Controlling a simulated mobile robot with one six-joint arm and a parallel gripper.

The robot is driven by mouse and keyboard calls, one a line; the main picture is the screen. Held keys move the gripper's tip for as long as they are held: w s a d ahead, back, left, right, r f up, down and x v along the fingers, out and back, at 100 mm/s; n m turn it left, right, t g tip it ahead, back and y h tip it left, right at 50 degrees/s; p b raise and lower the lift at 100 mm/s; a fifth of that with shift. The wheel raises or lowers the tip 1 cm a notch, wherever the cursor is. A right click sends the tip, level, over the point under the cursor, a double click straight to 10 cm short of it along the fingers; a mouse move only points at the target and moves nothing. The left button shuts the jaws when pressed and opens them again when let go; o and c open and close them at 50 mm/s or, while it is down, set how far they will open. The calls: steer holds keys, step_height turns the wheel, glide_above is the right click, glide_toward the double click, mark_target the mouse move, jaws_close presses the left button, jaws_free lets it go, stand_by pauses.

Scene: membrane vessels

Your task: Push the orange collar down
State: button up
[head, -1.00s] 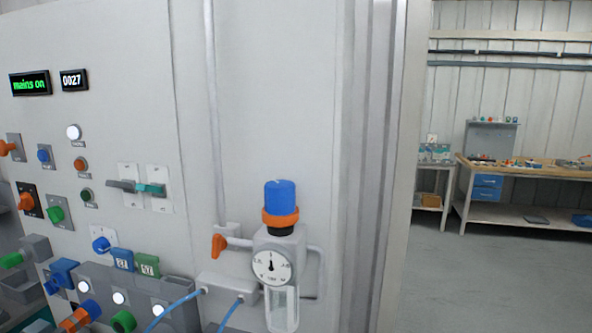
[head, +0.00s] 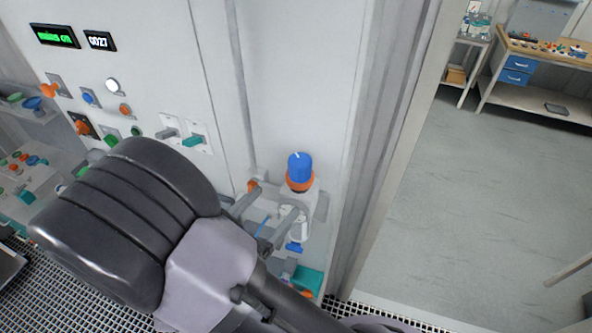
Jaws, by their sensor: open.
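The orange collar (head: 300,184) is a ring right under the blue knob (head: 300,165) of the regulator on the grey panel wall. The knob stands upright above the collar. My gripper (head: 265,214) is open, just below and left of the collar, with its two grey fingers apart. One finger passes in front of the regulator body, under the collar. I cannot tell whether it touches the body. The gauge face is hidden behind my gripper.
An orange valve handle (head: 253,186) sits just left of the regulator. Two levers, one teal (head: 193,140), and several buttons are on the panel at left. A workbench (head: 548,85) stands far right across open floor.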

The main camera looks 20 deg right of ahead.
mark_target(292, 185)
steer(key=p+x, duration=0.1)
steer(key=x, duration=0.8)
steer(key=shift+d, duration=0.15)
steer(key=shift+c, duration=0.4)
